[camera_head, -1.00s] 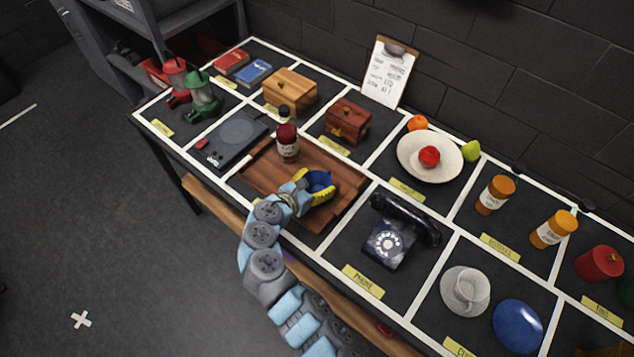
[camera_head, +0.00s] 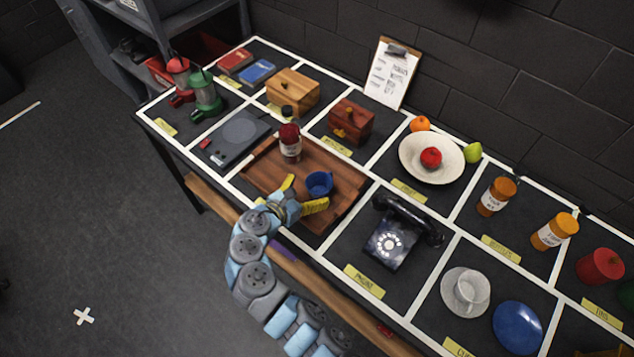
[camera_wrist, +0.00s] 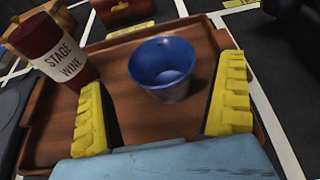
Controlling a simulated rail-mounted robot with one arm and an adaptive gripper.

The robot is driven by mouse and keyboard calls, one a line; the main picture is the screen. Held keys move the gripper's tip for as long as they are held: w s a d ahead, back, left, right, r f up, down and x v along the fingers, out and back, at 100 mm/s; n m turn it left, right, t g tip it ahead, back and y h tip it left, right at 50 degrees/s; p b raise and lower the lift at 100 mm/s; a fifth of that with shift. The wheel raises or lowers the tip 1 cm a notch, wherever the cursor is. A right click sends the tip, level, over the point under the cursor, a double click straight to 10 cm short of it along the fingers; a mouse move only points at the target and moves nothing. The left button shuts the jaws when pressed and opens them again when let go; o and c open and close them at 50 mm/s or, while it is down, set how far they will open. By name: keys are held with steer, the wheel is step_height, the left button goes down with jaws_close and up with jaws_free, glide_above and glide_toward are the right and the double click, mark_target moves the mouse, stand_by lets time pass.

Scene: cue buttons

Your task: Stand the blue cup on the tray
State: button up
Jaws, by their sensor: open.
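The blue cup (camera_head: 319,184) stands upright on the brown wooden tray (camera_head: 268,176), toward its right side. In the wrist view the cup (camera_wrist: 163,68) sits beyond and between my yellow fingertips, apart from both, with its open mouth up. My gripper (camera_head: 302,196) is open and empty at the tray's front edge, just on the near side of the cup. The gripper (camera_wrist: 165,108) shows its two fingers wide apart in the wrist view. The tray (camera_wrist: 150,115) lies beneath the cup and fingers.
A stage wine bottle (camera_head: 290,145) stands on the tray's back left. A black telephone (camera_head: 391,238) is right of the tray. A wooden box (camera_head: 350,122) lies behind it, and a dark flat device (camera_head: 233,139) lies to the left. The tray's middle is clear.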

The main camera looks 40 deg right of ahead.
steer(key=v, duration=0.7)
steer(key=shift+p, duration=0.3)
